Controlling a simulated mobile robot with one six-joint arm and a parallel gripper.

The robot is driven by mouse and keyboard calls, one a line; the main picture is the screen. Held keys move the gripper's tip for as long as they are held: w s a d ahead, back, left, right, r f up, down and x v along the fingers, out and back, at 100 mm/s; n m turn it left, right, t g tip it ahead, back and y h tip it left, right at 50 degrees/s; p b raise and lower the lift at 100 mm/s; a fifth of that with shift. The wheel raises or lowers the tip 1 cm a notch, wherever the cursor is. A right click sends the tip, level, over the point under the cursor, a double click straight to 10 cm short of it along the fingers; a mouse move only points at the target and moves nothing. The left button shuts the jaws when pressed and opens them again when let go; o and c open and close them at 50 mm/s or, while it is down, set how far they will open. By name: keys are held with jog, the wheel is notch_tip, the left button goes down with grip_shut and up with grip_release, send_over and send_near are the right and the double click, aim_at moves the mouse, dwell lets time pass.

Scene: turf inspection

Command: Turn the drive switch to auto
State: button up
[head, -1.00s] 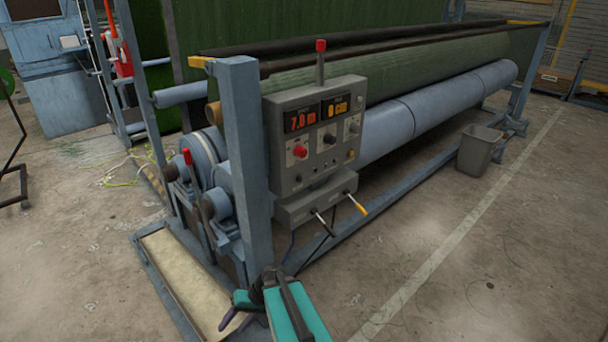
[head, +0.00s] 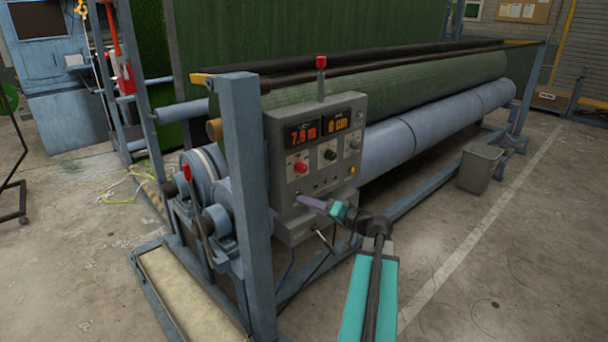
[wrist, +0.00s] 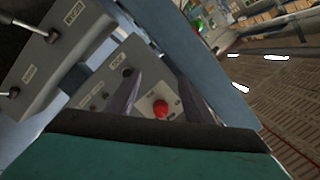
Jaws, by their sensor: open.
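The grey control panel (head: 318,150) stands on the near end of the roller machine. It carries a red knob (head: 300,167), a black knob (head: 330,154) and a smaller grey control (head: 354,143). The labels are too small to read, so I cannot tell which control is the drive switch. My gripper (head: 308,203) is at the panel's lower left, its purple fingers pointing at the face. In the wrist view my gripper (wrist: 159,78) is open and empty, with the red knob (wrist: 160,108) showing between the fingers. A small black control (wrist: 127,72) shows by the left fingertip. Contact is unclear.
A lower box (head: 302,226) with levers hangs beneath the panel. A blue post (head: 250,190) stands close to the panel's left. A red-tipped lever (head: 187,173) is farther left. A grey bin (head: 479,168) stands at the right. The floor at the right is mostly clear.

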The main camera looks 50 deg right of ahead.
aim_at(304, 170)
jog(key=s+d+r+t+h, duration=0.1)
jog(key=s+d+r+h, duration=0.1)
jog(key=s+d+r, duration=0.2)
notch_tip(304, 170, up, 3)
jog(key=shift+s+d+f+m+t, duration=0.1)
jog(key=shift+s+d+m+t, duration=0.2)
jog(key=shift+d, duration=0.55)
jog(key=shift+w, duration=0.1)
jog(key=w+p, duration=0.1)
jog(key=w, duration=0.3)
jog(key=w+p, duration=0.1)
jog(key=w, duration=0.4)
jog(key=w+d+p, duration=0.1)
jog(key=w+p, duration=0.1)
jog(key=w, duration=0.2)
jog(key=shift+w, duration=0.35)
jog(key=c, duration=0.9)
jog(key=shift+s+a, duration=0.1)
jog(key=shift+a, duration=0.3)
jog(key=shift+c, duration=0.7)
jog(key=shift+d+f, duration=0.1)
jog(key=shift+d, duration=0.2)
